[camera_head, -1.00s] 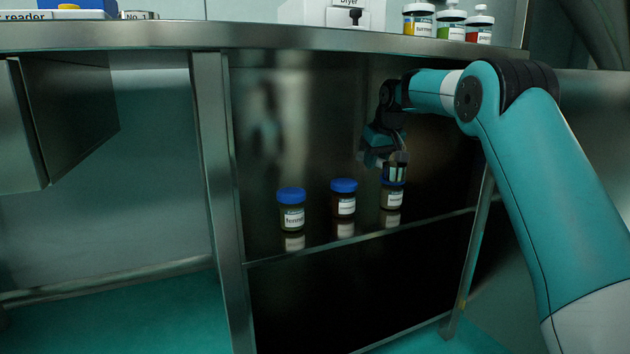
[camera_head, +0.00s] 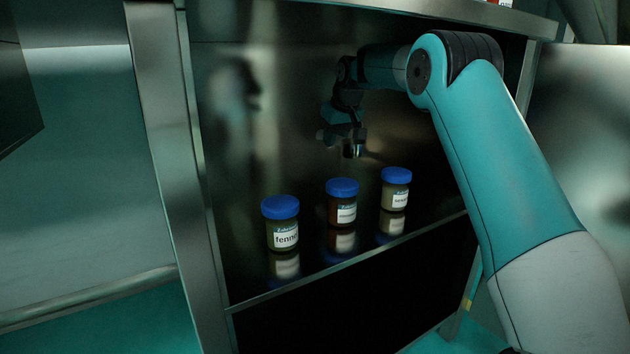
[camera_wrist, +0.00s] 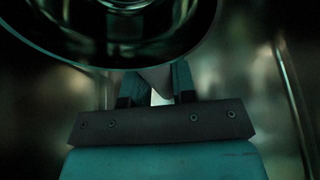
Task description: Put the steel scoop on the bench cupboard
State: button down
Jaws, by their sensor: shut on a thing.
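The steel scoop (camera_wrist: 110,45) shows in the wrist view as a dark, shiny, round bowl across the top left, partly cut off by the edge. My gripper (camera_wrist: 157,82) is shut, with a pale handle-like part between its fingers. In the head view my gripper (camera_head: 351,147) is inside the open bench cupboard (camera_head: 181,150), above the shelf and over the jars in the picture. Only a small grey metallic piece shows beneath it there, so the scoop's full shape is hidden. I cannot tell its height above the shelf.
Three blue-lidded jars stand along the front of the shelf: a left jar labelled fennel (camera_head: 281,222), a brown middle jar (camera_head: 342,200) and a pale right jar (camera_head: 396,188). Metal posts frame the opening. The shelf behind the jars looks clear.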

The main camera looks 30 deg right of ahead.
aim_at(353, 149)
notch_tip(353, 149, down, 10)
jog(key=b, duration=0.7)
jog(key=shift+r, duration=0.2)
jog(key=shift+f, duration=0.1)
jog(key=c, duration=0.9)
grip_release()
jog(key=shift+c, duration=0.2)
jog(key=p+v, duration=0.4)
jog(key=v, duration=0.2)
jog(key=shift+r+p, duration=0.35)
jog(key=shift+r, duration=0.1)
jog(key=shift+s+r, duration=0.35)
jog(key=shift+r, duration=0.05)
